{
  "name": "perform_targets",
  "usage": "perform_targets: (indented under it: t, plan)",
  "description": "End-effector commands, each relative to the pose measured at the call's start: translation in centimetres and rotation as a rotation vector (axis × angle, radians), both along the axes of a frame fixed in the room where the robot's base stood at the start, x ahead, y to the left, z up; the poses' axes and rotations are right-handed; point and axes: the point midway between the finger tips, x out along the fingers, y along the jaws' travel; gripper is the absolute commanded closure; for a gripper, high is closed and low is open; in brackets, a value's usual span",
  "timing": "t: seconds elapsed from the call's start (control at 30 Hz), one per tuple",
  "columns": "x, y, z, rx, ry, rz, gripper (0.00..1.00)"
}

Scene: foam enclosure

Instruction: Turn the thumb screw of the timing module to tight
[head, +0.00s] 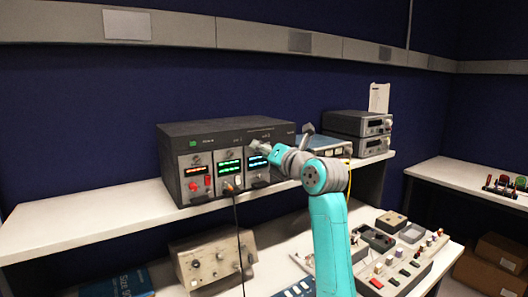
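A dark instrument rack (225,131) stands on the white shelf. It holds several front modules: a left module (196,185) with an orange display and red knobs, a middle module (230,184) with green displays, and a right module (257,174) with a cyan display. I cannot read which one is the timing module, and no thumb screw can be made out. My gripper (262,147) is in front of the right module's upper part, pointing left toward the rack. Its fingertips are too small to tell whether they are open or touching anything. My wrist hides part of the rack's right side.
A blue-grey instrument (324,145) sits right of the rack, with two stacked dark units (358,135) beyond it. A black cable (237,225) hangs from the middle module. Below are a beige box (212,262) and a panel of switches (395,262). Another shelf is at right.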

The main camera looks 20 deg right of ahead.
Motion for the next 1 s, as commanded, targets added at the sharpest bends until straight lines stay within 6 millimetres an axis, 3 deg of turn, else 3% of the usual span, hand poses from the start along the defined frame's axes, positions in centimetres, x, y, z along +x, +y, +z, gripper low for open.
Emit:
perform_targets:
  t: [0.03,0.17,0.6,1.0]
  plan:
    - [-0.01,-0.01,-0.01,0.000,0.000,0.000,0.68]
    - [-0.02,-0.01,-0.01,0.000,0.000,0.000,1.00]
    - [-0.02,-0.03,-0.02,0.047,0.015,0.000,1.00]
    - [-0.02,-0.05,-0.03,0.328,0.107,-0.001,1.00]
